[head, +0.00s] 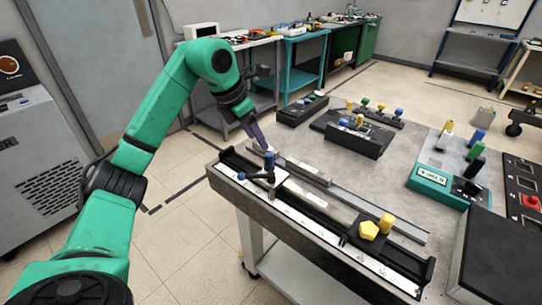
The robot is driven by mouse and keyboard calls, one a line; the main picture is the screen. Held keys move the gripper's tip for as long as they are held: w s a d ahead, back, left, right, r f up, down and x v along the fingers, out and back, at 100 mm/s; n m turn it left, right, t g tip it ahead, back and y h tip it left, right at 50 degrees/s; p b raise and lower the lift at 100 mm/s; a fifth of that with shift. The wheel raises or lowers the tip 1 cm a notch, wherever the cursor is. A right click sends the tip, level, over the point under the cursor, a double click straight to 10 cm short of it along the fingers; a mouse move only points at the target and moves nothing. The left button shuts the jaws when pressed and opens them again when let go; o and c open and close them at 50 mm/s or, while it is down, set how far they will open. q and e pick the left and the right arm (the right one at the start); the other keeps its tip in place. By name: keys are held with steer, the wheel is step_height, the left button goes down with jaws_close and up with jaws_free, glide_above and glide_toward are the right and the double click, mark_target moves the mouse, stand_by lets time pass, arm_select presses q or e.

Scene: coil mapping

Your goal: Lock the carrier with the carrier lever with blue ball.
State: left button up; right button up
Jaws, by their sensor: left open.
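The carrier (292,190) is a pale block on the long rail with a white scale (310,238), near its far left end. The lever lies about level, pointing left across the rail. My right gripper is not in view.
A second dark carrier with a yellow knob (369,230) and yellow post (386,222) sits nearer on the rail. Black boxes (352,138) with coloured knobs stand behind. A teal meter unit (430,182) is at right. The grey tabletop (365,185) between is clear.

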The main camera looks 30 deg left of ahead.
mark_target(268, 155)
arm_select(q)
steer(key=x, duration=0.5)
steer(key=shift+w+f, duration=0.25)
steer(key=shift+f, duration=0.05)
steer(key=x, duration=0.4)
steer(key=shift+w+r, duration=0.1)
steer(key=shift+w, duration=0.05)
steer(key=shift+d+f, duration=0.1)
steer(key=shift+f, duration=0.25)
steer(key=shift+w+f, duration=0.1)
steer(key=shift+f, duration=0.15)
steer(key=shift+c, duration=1.2)
jaws_close()
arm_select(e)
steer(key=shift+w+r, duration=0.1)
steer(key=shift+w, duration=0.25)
